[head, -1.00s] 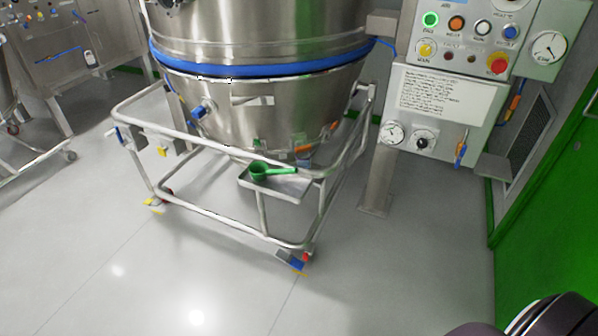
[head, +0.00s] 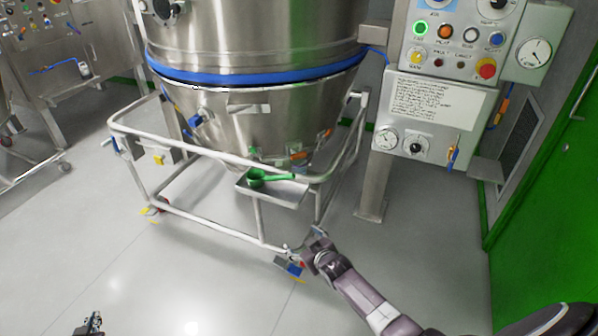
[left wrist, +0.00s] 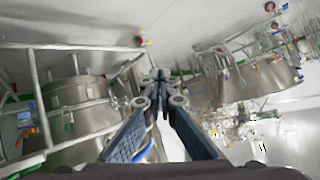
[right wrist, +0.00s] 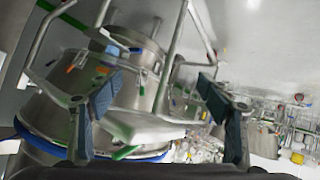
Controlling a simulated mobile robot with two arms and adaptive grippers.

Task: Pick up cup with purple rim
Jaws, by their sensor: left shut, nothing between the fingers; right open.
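I cannot make out a cup with a purple rim in any view. A green scoop (head: 257,177) lies on a small metal tray (head: 275,193) fixed to the front of the vessel's frame in the head view. My right gripper (head: 312,243) is open, below and to the right of that tray, in front of the frame's lower corner. Its spread fingers show in the right wrist view (right wrist: 155,92) with nothing between them. My left gripper (head: 92,324) is low at the left of the head view. Its fingers meet in the left wrist view (left wrist: 160,78), empty.
A large steel vessel (head: 250,115) with a blue band stands in a tubular wheeled frame (head: 200,226). A control panel (head: 432,110) on a post is to its right, beside a green door (head: 545,215). The floor (head: 170,290) in front is clear.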

